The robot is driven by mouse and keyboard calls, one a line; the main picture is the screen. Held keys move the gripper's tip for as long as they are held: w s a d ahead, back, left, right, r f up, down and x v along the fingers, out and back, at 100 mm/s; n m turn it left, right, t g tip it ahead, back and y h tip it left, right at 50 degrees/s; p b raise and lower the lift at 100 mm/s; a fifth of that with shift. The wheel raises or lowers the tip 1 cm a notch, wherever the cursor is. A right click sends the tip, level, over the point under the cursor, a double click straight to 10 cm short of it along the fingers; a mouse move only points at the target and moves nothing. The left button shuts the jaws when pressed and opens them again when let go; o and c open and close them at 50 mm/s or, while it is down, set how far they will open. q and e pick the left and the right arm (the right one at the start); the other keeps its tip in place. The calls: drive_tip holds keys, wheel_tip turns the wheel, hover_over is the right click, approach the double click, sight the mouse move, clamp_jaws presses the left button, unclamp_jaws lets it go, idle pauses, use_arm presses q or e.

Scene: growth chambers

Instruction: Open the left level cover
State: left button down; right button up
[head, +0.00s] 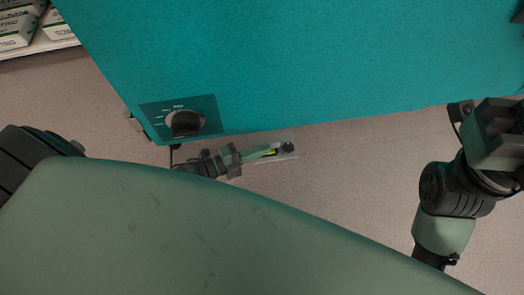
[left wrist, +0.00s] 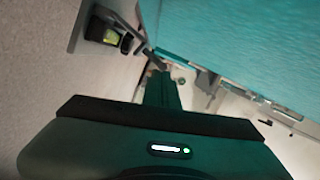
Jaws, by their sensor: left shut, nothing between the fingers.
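A level with a yellow-green vial (head: 270,152) shows low by the front bottom edge of the teal chamber (head: 330,60). In the left wrist view the vial (left wrist: 110,37) sits in a dark housing on a grey plate (left wrist: 78,28). A dark bar stands beside it; I cannot tell whether this is the cover or how far it is open. My left gripper (head: 262,153) points right, with its tips close to the level in the head view. Its fingers (left wrist: 156,70) are shut and empty; I cannot tell whether they touch the level.
A black knob (head: 186,123) on a dark panel is at the chamber's lower left corner. White boxes (head: 14,30) stand on a shelf at the upper left. My body hides much of the foreground. The floor (head: 350,170) right of the level is clear.

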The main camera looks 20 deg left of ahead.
use_arm(q)
drive_tip(key=shift+w+a+r, duration=0.15)
drive_tip(key=shift+w+r, duration=0.05)
idle(0.4)
